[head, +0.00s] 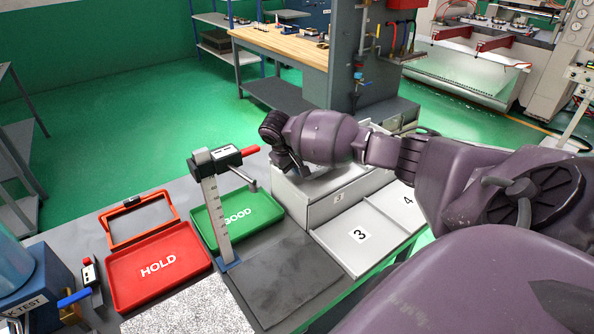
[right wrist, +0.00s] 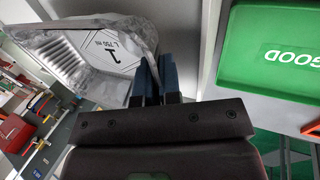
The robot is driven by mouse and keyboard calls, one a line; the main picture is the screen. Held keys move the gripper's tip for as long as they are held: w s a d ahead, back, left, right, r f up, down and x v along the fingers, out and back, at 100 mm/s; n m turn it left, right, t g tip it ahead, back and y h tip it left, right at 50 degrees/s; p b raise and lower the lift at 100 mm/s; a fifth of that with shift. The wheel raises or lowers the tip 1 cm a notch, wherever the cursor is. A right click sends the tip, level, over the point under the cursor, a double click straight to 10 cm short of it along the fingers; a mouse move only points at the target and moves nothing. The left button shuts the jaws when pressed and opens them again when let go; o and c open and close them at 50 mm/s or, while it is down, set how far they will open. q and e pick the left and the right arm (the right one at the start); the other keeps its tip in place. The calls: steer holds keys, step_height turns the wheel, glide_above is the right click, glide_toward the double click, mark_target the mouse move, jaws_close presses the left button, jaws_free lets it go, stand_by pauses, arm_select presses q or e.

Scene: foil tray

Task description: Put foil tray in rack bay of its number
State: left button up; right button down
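The foil tray (right wrist: 75,55) is silvery with ribbed walls and a white label reading 1 and "L-750 ml", in the right wrist view. My right gripper (right wrist: 157,78) has its blue fingertips close together at the tray's near edge and is shut on it. The tray looks tilted. In the head view my right arm reaches over the rack (head: 328,206), and its wrist hides most of the gripper and tray. The rack's front bays are marked 3 (head: 360,236) and 4 (head: 408,200); the rear bays are largely hidden. My left gripper is not in view.
A green GOOD tray (head: 262,210) and a red HOLD tray (head: 140,285) lie left of the rack. An upright measuring post (head: 214,215) with a red-handled head stands between them. A dark mat (head: 290,275) is bare in front. A blue K TEST box (head: 30,290) stands at far left.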

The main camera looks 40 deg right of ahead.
steer(key=shift+f, duration=0.7)
steer(key=shift+f, duration=0.15)
steer(key=c, duration=1.3)
jaws_free()
steer(key=b+v, duration=0.1)
steer(key=v, duration=1.1)
